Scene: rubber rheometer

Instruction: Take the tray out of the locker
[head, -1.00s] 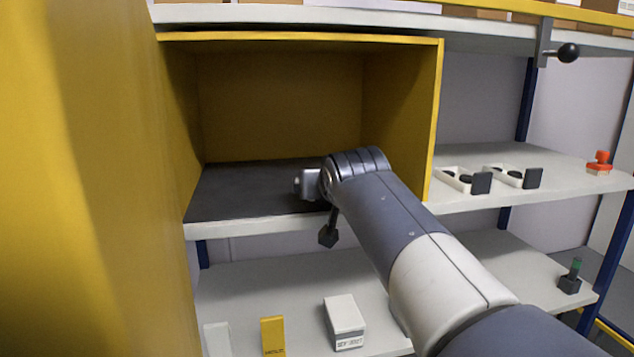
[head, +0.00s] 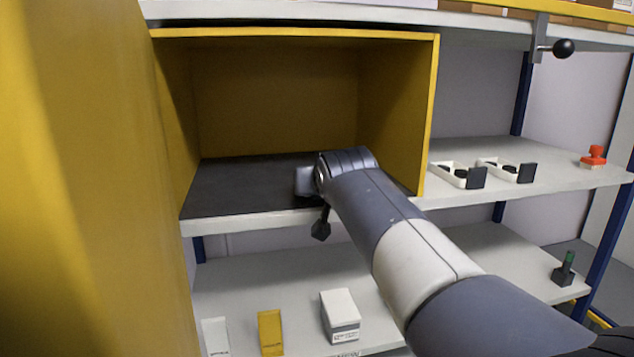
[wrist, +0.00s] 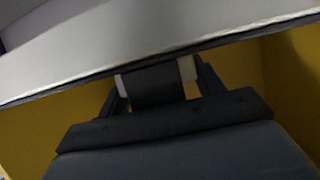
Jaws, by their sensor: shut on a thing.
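The yellow locker (head: 434,120) stands open on the shelf, with a dark floor (head: 240,187). My gripper reaches in at its mouth; in the head view its end shows only as a grey block beside my wrist. In the wrist view my gripper (wrist: 157,78) has its two pale fingertips closed on a dark block, which seems to be the handle of the tray (wrist: 157,88). The rest of the tray is not clearly visible; my wrist hides it in the head view. I cannot tell whether it touches the locker floor.
A yellow panel (head: 80,180) fills the left side, close to the locker mouth. Two small white trays with dark blocks (head: 452,178) and a red-orange object (head: 593,157) stand on the shelf to the right. A white box (head: 340,314) and a yellow box (head: 270,332) stand below.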

